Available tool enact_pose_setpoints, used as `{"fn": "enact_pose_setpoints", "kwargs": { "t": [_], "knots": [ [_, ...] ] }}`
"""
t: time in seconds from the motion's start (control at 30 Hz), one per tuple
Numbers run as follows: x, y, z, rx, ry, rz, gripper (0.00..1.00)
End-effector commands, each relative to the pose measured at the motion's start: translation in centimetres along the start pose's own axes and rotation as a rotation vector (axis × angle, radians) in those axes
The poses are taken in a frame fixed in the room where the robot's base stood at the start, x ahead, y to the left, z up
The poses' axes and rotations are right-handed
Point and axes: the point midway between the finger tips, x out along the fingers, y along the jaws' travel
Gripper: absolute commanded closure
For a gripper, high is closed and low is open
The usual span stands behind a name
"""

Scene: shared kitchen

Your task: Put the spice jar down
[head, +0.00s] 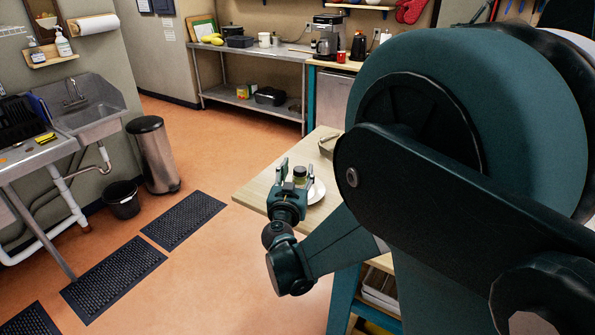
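The spice jar (300,174) is small, with a dark lid and a greenish-yellow body, and looks upright. It shows between the two fingers of my gripper (297,171), near the left corner of the wooden-topped table (262,184). The fingers stand on either side of the jar in the picture. I cannot tell whether they touch it or whether it rests on something, as the gripper's body hides its base. A white plate (318,191) lies on the table just right of the gripper, partly hidden by it.
A tan box-like item (327,146) sits farther back on the table; my arm hides much of the tabletop. Behind are a steel shelf table (250,54) and a coffee maker (327,40). A sink (90,112), trash can (154,155) and dark floor mats (113,276) are left.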

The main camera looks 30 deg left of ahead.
Motion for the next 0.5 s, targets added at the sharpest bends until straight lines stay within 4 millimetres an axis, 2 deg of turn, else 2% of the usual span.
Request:
{"fn": "enact_pose_setpoints", "kwargs": {
  "t": [0.5],
  "knots": [
    [0.00, 0.01, -0.54, 0.000, 0.000, 0.000, 0.57]
  ]
}}
